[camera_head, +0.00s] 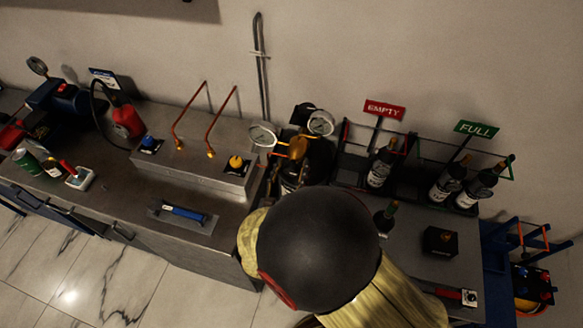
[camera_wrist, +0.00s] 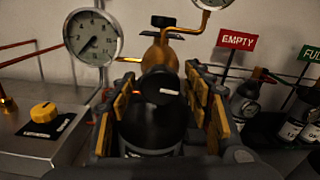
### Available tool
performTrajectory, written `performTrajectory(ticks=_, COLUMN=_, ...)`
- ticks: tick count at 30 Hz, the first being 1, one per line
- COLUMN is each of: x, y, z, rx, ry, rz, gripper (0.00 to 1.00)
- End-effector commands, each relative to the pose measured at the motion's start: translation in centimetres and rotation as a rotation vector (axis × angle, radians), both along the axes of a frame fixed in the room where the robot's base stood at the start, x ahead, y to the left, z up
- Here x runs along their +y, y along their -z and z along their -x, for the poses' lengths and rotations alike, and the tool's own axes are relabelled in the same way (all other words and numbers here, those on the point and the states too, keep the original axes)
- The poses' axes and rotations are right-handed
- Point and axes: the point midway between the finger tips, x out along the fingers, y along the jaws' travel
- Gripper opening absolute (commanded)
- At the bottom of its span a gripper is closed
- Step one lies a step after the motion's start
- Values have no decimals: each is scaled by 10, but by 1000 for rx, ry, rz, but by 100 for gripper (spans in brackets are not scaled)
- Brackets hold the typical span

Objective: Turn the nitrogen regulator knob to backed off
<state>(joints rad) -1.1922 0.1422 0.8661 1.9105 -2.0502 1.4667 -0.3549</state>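The nitrogen regulator (camera_head: 298,147) is a brass body with two round gauges, on a dark cylinder behind my arm in the head view. In the wrist view the brass regulator (camera_wrist: 161,55) shows with a black knob (camera_wrist: 158,86) facing me, which bears a short white mark at its right. My gripper (camera_wrist: 160,100) is open, with one finger left and one right of the knob. Gaps show between the fingers and the knob; contact is not visible. The left gauge (camera_wrist: 92,38) has a white dial with a dark needle. My arm hides the gripper and knob in the head view.
A yellow knob (camera_wrist: 43,111) sits on a steel box at left. A rack with EMPTY (camera_head: 384,109) and FULL (camera_head: 477,129) signs holds bottles at right. Copper pipes (camera_head: 188,115) rise from the bench. A blue-handled tool (camera_head: 183,213) lies on the bench.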

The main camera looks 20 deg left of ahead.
Motion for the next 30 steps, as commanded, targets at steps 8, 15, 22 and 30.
performTrajectory(ticks=8, x=0, y=0, z=0, rx=0, ry=0, rz=0, gripper=34)
performTrajectory(ticks=15, x=0, y=0, z=0, rx=0, ry=0, rz=0, gripper=21)
performTrajectory(ticks=22, x=0, y=0, z=0, rx=0, ry=0, rz=0, gripper=8)
performTrajectory(ticks=30, x=0, y=0, z=0, rx=-1, ry=-1, rz=19, gripper=6)
